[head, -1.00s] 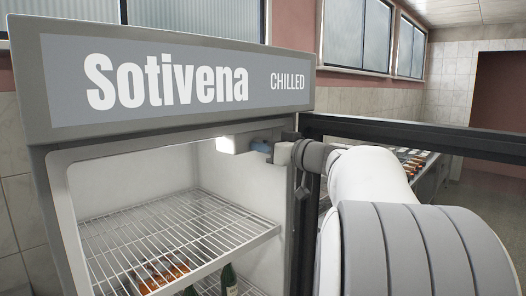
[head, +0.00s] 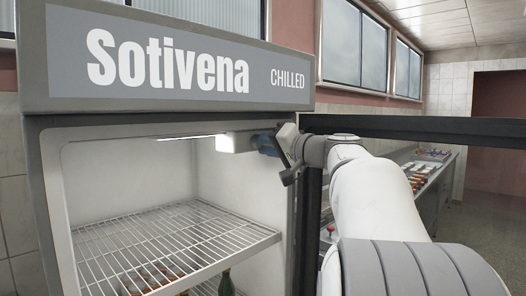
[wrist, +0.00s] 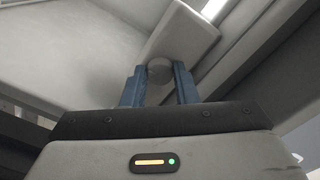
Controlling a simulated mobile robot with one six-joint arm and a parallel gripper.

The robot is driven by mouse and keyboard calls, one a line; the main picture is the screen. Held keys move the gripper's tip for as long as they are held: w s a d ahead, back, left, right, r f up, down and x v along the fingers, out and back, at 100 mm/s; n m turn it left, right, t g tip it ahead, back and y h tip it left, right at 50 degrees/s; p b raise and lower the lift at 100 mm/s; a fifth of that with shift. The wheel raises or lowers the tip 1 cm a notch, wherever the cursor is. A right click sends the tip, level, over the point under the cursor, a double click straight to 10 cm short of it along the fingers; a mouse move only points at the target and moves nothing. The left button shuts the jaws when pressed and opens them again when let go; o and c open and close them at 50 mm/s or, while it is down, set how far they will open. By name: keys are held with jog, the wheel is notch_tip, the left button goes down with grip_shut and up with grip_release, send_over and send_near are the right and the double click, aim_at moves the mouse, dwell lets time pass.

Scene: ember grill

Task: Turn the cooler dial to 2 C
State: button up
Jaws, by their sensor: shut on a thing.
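The cooler (head: 170,113) is an open grey cabinet with a "Sotivena CHILLED" sign. A white control box (head: 235,142) hangs under its ceiling, towards the right. The dial (wrist: 159,70) is a small round grey knob on this box, seen between my blue fingers in the wrist view. My gripper (head: 266,143) is shut on the dial, one finger on each side; it also shows in the wrist view (wrist: 160,84). In the head view the fingers hide the dial. No scale, pointer or temperature mark can be read in either view.
A wire shelf (head: 165,250) lies below the gripper inside the cooler, with bottles beneath it. The dark frame of the open door (head: 410,128) extends to the right, behind my arm. A counter with food (head: 432,175) stands further back.

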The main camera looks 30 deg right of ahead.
jog(key=shift+m, duration=0.8)
jog(key=o, duration=1)
jog(key=shift+s, duration=0.1)
jog(key=b+v, duration=0.1)
jog(key=v, duration=0.6)
jog(key=shift+s+d, duration=0.15)
jog(key=shift+s, duration=0.15)
